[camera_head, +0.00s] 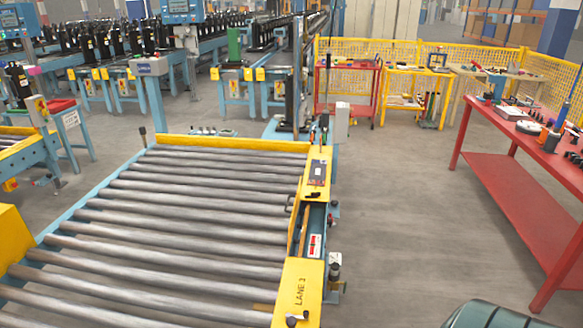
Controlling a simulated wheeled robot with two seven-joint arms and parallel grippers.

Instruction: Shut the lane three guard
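The roller lane (170,230) fills the lower left, with grey rollers in a blue frame. Along its right side runs a yellow cover (298,290) lettered "LANE" and a digit too small to read surely. Midway along this side, a narrow yellow guard panel (297,228) seems to stand up on the roller side, with a dark handle (290,204) near its far end. Beside it the housing is uncovered, showing a red and white label (314,246) inside. The guard looks open. Neither of my grippers is in view.
A red workbench (520,200) with tools and small parts stands at the right. Yellow mesh fencing (470,58) and a red cart (346,90) are behind. The grey floor (400,220) between lane and bench is clear. Small fittings (335,265) stick out from the lane's right side.

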